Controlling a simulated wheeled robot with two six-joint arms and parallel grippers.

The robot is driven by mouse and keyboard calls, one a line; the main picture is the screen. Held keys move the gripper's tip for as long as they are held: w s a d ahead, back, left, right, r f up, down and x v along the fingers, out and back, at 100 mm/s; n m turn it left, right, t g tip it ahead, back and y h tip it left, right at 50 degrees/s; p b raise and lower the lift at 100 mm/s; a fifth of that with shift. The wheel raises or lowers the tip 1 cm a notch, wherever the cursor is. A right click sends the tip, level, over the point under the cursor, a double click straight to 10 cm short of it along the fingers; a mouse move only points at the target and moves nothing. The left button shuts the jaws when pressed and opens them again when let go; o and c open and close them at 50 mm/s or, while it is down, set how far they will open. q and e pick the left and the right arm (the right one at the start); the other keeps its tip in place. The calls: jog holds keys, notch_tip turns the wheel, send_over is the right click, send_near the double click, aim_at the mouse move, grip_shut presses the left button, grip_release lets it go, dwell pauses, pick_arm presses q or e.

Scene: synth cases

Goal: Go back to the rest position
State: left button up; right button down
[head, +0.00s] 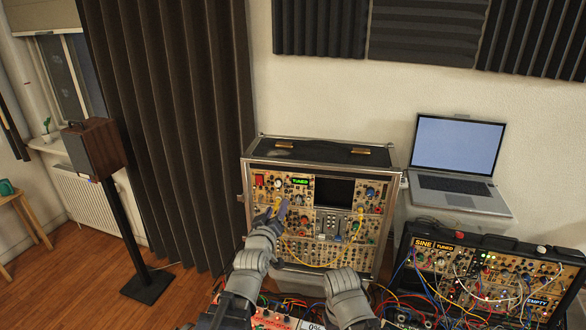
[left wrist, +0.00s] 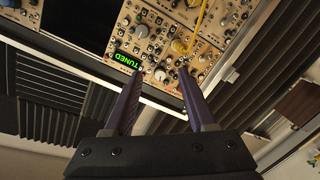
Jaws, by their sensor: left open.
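My left gripper (head: 277,212) is raised in front of the left part of the upright synth case (head: 383,230). In the left wrist view its two fingers (left wrist: 158,92) are spread apart with nothing between them. The synth panel with a green "TUNED" display (left wrist: 126,61) lies beyond the fingertips, and the same display shows in the head view (head: 300,181). A yellow cable (left wrist: 196,30) is plugged into that panel near the right finger. My right arm shows at the bottom middle of the head view; its gripper is not visible.
A second synth case (head: 495,252) marked "SINE TUNED" and "EMPTY" stands at the right with many cables. A laptop (head: 457,160) rests on a stand behind it. A speaker (head: 94,148) on a pole stands at the left. Wooden floor is clear between speaker and case.

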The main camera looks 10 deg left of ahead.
pick_arm(q)
jog(key=s+d+f+m+g+h+b, duration=0.1)
jog(key=s+d+f+m+g+b, duration=0.2)
jog(key=f, duration=0.6)
jog(key=s+d+f+m+g, duration=0.3)
jog(key=s+d+f+g, duration=0.2)
jog(key=f, duration=0.4)
jog(key=s+f+m+g+y+b, duration=0.1)
jog(key=s+f+g, duration=0.3)
jog(key=s, duration=0.4)
jog(key=s+f+m+g+y+b, duration=0.2)
jog(key=s+f+m+g, duration=0.1)
jog(key=s, duration=0.6)
jog(key=shift+f+g, duration=0.5)
jog(key=shift+g, duration=0.6)
